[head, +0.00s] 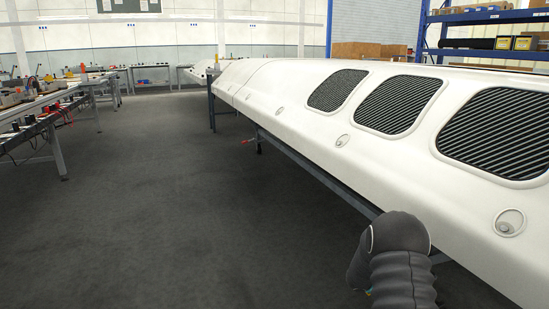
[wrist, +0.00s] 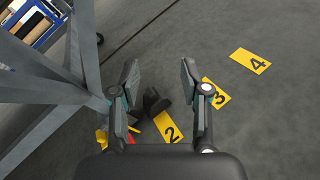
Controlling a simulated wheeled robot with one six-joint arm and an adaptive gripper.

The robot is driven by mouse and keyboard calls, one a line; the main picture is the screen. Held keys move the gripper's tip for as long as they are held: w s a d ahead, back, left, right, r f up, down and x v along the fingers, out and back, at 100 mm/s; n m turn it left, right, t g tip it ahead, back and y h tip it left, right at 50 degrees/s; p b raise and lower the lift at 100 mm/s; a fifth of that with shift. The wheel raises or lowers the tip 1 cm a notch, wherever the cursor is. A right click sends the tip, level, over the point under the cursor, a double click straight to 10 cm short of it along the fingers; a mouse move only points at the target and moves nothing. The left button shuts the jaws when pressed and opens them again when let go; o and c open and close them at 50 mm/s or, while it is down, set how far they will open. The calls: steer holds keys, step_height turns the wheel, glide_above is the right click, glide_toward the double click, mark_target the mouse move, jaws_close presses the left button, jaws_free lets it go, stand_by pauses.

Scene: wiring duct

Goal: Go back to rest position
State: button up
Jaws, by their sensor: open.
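My gripper (wrist: 160,82) is open and empty in the wrist view, with its two fingers apart above the dark floor. In the head view only my dark, ribbed arm shows at the bottom right, and the gripper is hidden. The long white duct (head: 290,88) runs from the right foreground to the back, with several dark slatted grilles along it. It rests on a grey metal frame, and my arm is in front of its near side.
Yellow floor markers numbered 2 (wrist: 167,126), 3 (wrist: 217,96) and 4 (wrist: 250,61) lie below the gripper. A grey metal frame (wrist: 88,60) stands close on the left. Workbenches (head: 50,103) line the left. The floor (head: 170,200) between is clear. A blue shelf (head: 487,17) stands behind the duct.

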steer(key=s+a+r+m+y, duration=0.35)
steer(key=s+a+r, duration=0.3)
steer(key=r, duration=0.25)
steer(key=s+a+r+m+y, duration=0.3)
steer(key=s+a+r+m, duration=0.15)
steer(key=s+r, duration=0.4)
steer(key=s+a+r+m+t+y, duration=0.25)
steer(key=s+a+r+y, duration=0.2)
steer(key=s+a, duration=0.5)
steer(key=s+a+r+m+t+y, duration=0.25)
steer(key=s+a+t+y, duration=0.2)
steer(key=s+a, duration=0.55)
step_height(320, 180, up, 9)
steer(key=w+p, duration=0.1)
steer(key=p, duration=0.7)
steer(key=shift+w+a+f+g+p, duration=0.2)
steer(key=shift+w+g+p, duration=0.1)
steer(key=shift+g+p, duration=0.1)
